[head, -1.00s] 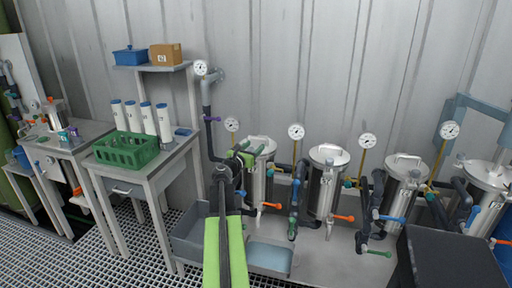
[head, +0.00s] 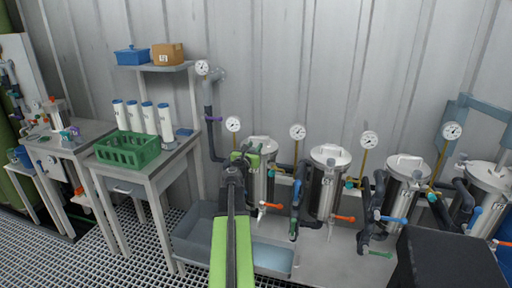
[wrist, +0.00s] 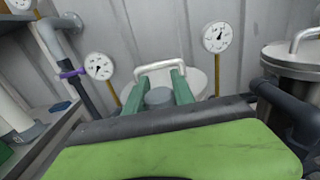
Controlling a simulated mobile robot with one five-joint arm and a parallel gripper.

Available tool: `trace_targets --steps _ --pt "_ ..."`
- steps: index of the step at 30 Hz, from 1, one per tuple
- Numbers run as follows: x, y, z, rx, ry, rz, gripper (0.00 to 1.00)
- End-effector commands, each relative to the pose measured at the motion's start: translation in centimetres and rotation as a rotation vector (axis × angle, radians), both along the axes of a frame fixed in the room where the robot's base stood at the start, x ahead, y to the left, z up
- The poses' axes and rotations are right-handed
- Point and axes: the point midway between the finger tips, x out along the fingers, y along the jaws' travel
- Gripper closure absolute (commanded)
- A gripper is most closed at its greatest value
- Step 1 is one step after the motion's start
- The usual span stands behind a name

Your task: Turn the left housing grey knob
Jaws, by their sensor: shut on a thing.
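The left housing (head: 264,182) is a steel vessel with a lid and a handle, standing leftmost in the row by the wall in the head view. Its lid (wrist: 200,80) and bent handle show behind the fingers in the wrist view. My gripper (wrist: 157,88) has two green fingers, one on each side of the round grey knob (wrist: 158,97), and is shut on it. In the head view my gripper (head: 246,160) is at the left side of the housing's top, and my arm hides the knob there.
More steel housings (head: 328,180) with pipes and coloured valve handles stand to the right. Gauges (head: 233,124) rise behind them. A bench with a green crate (head: 128,150) is at left. A grey-blue basin (head: 190,240) lies below my arm.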

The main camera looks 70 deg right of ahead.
Motion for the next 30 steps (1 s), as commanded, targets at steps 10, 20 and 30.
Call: trace_targets --steps 10,20,30 --pt "0.7 0.2 0.0 0.000 -0.001 0.314 1.00" --pt "1.5 0.4 0.0 0.000 -0.002 0.626 1.00" --pt "2.3 0.8 0.1 -0.001 -0.002 0.950 1.00"
